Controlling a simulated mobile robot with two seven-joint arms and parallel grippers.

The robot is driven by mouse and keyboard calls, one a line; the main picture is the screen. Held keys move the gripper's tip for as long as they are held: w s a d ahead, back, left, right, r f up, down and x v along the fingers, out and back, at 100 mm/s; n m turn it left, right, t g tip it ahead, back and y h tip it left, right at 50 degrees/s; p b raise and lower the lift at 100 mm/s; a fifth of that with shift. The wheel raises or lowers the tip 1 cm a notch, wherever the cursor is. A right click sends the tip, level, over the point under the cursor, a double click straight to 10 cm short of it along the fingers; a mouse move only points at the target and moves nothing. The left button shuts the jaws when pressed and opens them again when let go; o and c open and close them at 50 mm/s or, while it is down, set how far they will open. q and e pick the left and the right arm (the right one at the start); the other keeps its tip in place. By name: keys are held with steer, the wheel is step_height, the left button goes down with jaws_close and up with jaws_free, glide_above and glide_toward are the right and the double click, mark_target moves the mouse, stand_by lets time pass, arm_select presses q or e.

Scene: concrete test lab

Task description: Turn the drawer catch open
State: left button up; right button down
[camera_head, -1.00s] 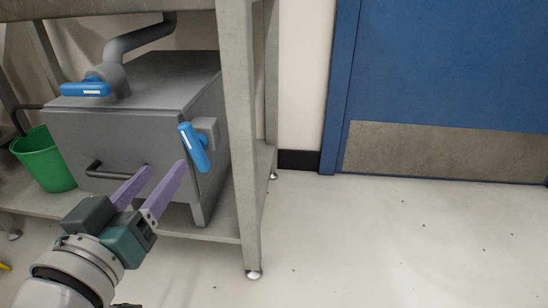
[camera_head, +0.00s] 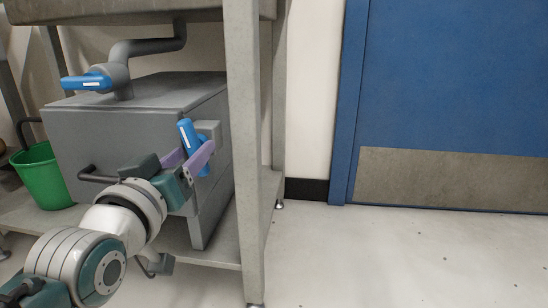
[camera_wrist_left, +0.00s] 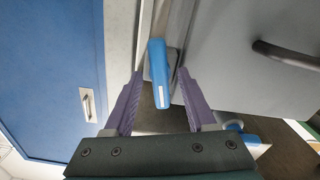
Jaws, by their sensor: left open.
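The drawer catch is a blue lever (camera_head: 187,132) with a white stripe, on a grey mount at the right edge of the grey drawer unit (camera_head: 75,132). It stands near upright, its top leaning left. My left gripper (camera_head: 197,150) is at the catch, its purple fingers open. In the left wrist view the catch (camera_wrist_left: 159,70) lies between the two fingers (camera_wrist_left: 161,75), with a gap to each side; I cannot tell of any contact. The dark drawer handle (camera_head: 90,176) is partly behind my gripper; it also shows in the left wrist view (camera_wrist_left: 285,55). My right gripper is not in view.
Another blue lever (camera_head: 85,83) is on the pipe (camera_head: 124,70) above the unit. A metal bench leg (camera_head: 248,180) stands close to the right of the catch. A green bin (camera_head: 42,178) is at the left. The floor before the blue door (camera_head: 460,80) is clear.

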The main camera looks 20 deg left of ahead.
arm_select(q)
jaws_close()
stand_by(0.4)
